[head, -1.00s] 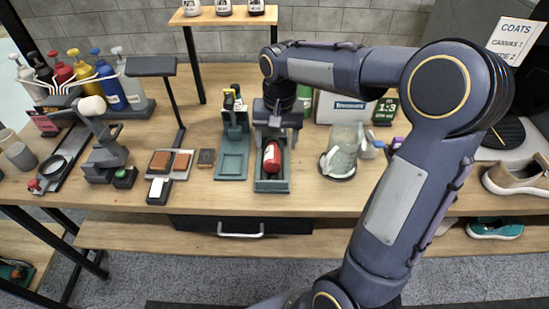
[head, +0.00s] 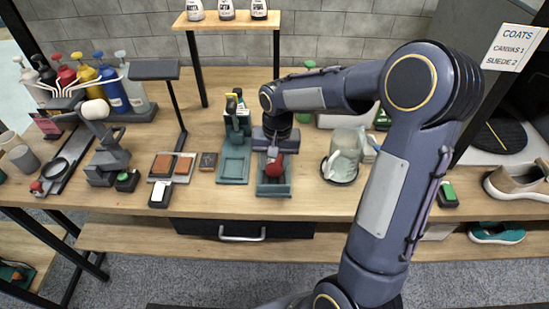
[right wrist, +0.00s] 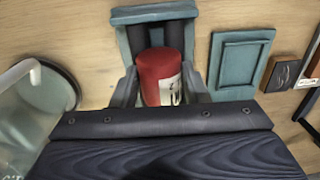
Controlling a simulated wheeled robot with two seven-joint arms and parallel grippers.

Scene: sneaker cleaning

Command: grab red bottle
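The red bottle (head: 274,168) with a white label is at the teal tray (head: 274,190) near the middle of the table. My right gripper (head: 275,152) reaches down over it from behind. In the right wrist view the red bottle (right wrist: 160,75) sits between the two grey fingers, which lie close against both its sides. The gripper looks shut on it. The bottle's near part is hidden by the gripper body. Whether the bottle is clear of the tray is hard to tell. My left gripper is not in view.
A second teal tray (head: 234,170) stands just left. A clear jar (head: 344,153) stands to the right. Brown blocks (head: 173,166) and a bottle rack (head: 100,83) with several bottles, one of them red, are further left. Shoes (head: 518,181) lie at the far right.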

